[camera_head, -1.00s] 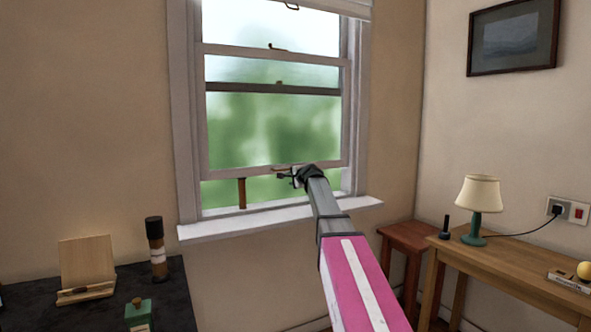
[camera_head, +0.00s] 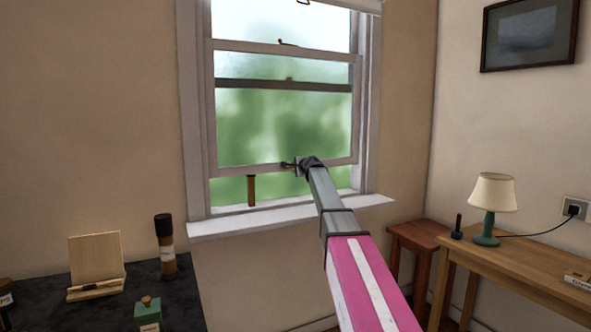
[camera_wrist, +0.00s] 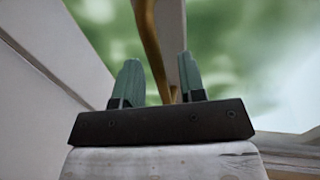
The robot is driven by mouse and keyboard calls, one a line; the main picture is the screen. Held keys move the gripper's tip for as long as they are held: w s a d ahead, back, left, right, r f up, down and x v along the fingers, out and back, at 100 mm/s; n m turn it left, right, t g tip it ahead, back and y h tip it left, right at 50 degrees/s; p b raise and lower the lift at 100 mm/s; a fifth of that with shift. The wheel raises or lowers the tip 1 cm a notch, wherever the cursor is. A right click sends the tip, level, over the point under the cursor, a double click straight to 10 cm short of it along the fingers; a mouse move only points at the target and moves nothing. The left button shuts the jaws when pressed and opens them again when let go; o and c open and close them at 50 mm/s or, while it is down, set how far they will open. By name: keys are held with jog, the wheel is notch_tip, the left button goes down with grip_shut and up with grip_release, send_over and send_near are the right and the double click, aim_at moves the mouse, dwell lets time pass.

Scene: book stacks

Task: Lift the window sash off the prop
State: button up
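The window sash (camera_head: 235,171) is raised a little, with a gap below its bottom rail. A brown wooden prop (camera_head: 251,191) stands upright in that gap, under the rail to the left of my gripper (camera_head: 298,166). My gripper is at the brass sash handle (camera_head: 287,165) on the bottom rail. In the wrist view, the two green fingers of my gripper (camera_wrist: 157,75) are apart, and the curved brass handle (camera_wrist: 147,32) shows between them with gaps at both sides. The prop's contact with the rail is too small to judge.
The white sill (camera_head: 225,226) runs below the window. A dark surface (camera_head: 190,305) at lower left holds a bottle (camera_head: 165,248), a wooden stand (camera_head: 95,257) and a green box (camera_head: 148,313). A red stool (camera_head: 415,236) and a table with a lamp (camera_head: 493,192) stand at right.

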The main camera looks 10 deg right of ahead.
jog(key=shift+w+a+f, duration=0.1)
jog(key=shift+w+a, duration=0.05)
jog(key=shift+w, duration=0.2)
grip_shut()
notch_tip(320, 180, up, 10)
jog(key=shift+f, duration=0.1)
grip_release()
